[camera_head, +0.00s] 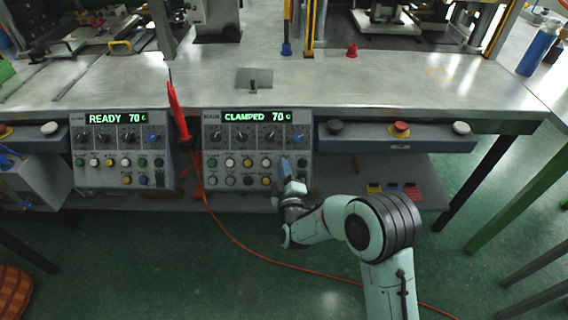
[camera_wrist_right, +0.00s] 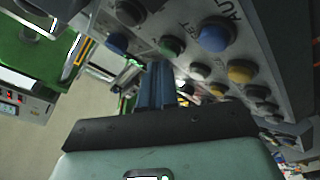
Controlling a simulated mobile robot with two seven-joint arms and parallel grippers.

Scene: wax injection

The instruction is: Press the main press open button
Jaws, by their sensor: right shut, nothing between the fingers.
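The main press panel (camera_head: 257,140) is a grey box at the front of the bench. Its green display (camera_head: 257,116) reads CLAMPED 70, with knobs below it and two rows of round coloured buttons under those. I cannot read which one is the open button. My right gripper (camera_head: 286,165) is shut and empty, its blue fingers held in front of the panel's lower right part, hiding some buttons. In the right wrist view the shut fingers (camera_wrist_right: 158,84) point toward the panel face, near a green button (camera_wrist_right: 171,46) and a blue button (camera_wrist_right: 117,43). Contact cannot be told.
A second panel (camera_head: 121,160) reads READY 70. A red tool (camera_head: 178,112) hangs between the panels, with an orange cable on the floor. To the right are a red button (camera_head: 401,128) and black (camera_head: 334,127) and white (camera_head: 461,128) buttons on the bench front.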

